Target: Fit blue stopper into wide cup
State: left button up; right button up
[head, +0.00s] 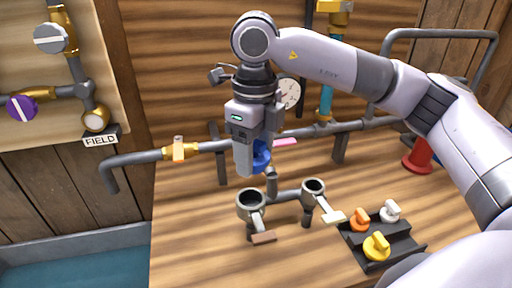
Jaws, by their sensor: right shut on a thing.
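My right gripper (253,160) points down and is shut on the blue stopper (263,153), which is partly hidden behind the fingers. The wide cup (251,207) is the larger of two grey open cups on the pipe stand, with a lever hanging at its front. Its mouth is open and looks dark and empty. The gripper and blue stopper are above and slightly behind the wide cup, apart from it. My left gripper is not in view.
The narrower cup (313,187) stands to the right with a pale lever. A black stepped rack (400,251) holds an orange stopper (360,218), a white stopper (391,210) and a yellow stopper (377,246). A grey pipe (205,147) runs behind. The front-left wooden tabletop (195,240) is clear.

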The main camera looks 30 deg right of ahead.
jog(key=shift+w+a+f, duration=0.1)
jog(key=shift+w+a, duration=0.1)
jog(key=shift+a, duration=0.2)
jog(key=b, duration=0.4)
send_over(251, 189)
jog(key=s+a, duration=0.1)
jog(key=s, duration=0.1)
jog(key=shift+s+a+f, duration=0.1)
jog(key=shift+f, duration=3)
jog(key=shift+f+b, duration=0.35)
jog(key=shift+b, duration=0.15)
pick_arm(q)
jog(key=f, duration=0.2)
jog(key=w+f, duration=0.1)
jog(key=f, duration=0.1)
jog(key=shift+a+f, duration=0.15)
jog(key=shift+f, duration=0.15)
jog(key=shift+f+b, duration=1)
jog(key=shift+b, duration=0.2)
pick_arm(e)
jog(key=shift+f, duration=1.05)
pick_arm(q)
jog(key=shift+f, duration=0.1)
